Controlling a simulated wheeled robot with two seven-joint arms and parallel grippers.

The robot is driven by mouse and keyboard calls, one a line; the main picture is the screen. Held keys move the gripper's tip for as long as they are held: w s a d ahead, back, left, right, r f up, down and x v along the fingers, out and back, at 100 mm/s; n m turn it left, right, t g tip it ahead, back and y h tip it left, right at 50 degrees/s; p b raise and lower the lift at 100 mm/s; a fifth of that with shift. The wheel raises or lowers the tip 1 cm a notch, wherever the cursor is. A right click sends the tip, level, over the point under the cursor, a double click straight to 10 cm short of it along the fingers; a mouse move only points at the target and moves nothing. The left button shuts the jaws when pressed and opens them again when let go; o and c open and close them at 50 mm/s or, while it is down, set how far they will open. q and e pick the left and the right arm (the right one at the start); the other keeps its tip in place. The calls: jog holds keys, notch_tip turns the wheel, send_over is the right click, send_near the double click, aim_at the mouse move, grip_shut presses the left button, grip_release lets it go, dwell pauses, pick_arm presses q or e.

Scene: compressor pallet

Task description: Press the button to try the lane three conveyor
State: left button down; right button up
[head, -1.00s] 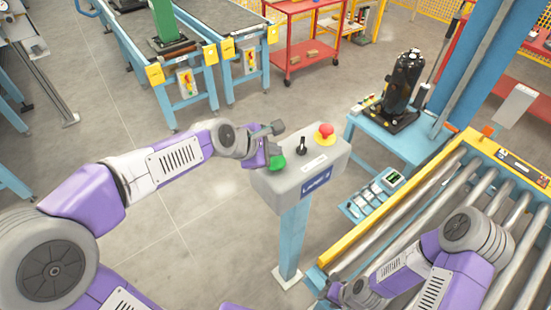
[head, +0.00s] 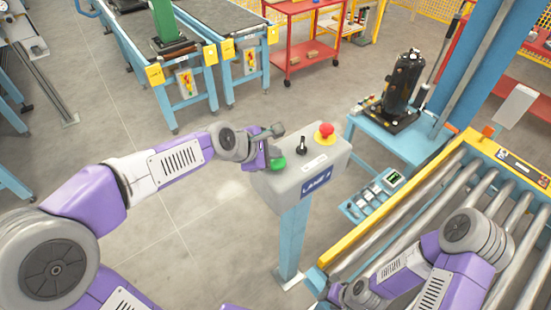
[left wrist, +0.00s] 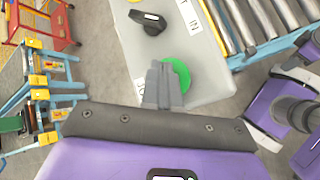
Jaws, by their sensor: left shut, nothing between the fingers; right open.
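A grey control box (head: 300,178) on a blue post carries a green button (head: 277,164), a black selector switch and a red emergency stop on a yellow base. Its blue label (head: 315,186) reads "LANE" and the number is unclear. My left gripper (head: 273,150) is shut and empty, right at the green button. In the left wrist view the shut fingers (left wrist: 163,85) overlap the left part of the green button (left wrist: 180,74); I cannot tell whether they touch it. My right gripper (head: 343,292) is low over the roller conveyor's near end, open, its fingers hardly visible.
The roller conveyor (head: 420,195) with a yellow side rail lies to the right of the box. A blue stand (head: 400,140) holding a black compressor is behind it. Two belt lanes (head: 185,55) and a red cart (head: 305,48) stand at the back. Open floor lies left of the post.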

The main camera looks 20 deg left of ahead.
aim_at(273, 161)
pick_arm(q)
jog(key=shift+f+b, duration=0.3)
jog(key=shift+f, duration=0.2)
jog(key=shift+r, duration=0.1)
dwell(0.5)
jog(key=shift+r+p, duration=1)
jog(key=shift+p, duration=0.15)
notch_tip(273, 161, up, 5)
jog(key=p, duration=0.5)
dwell(0.3)
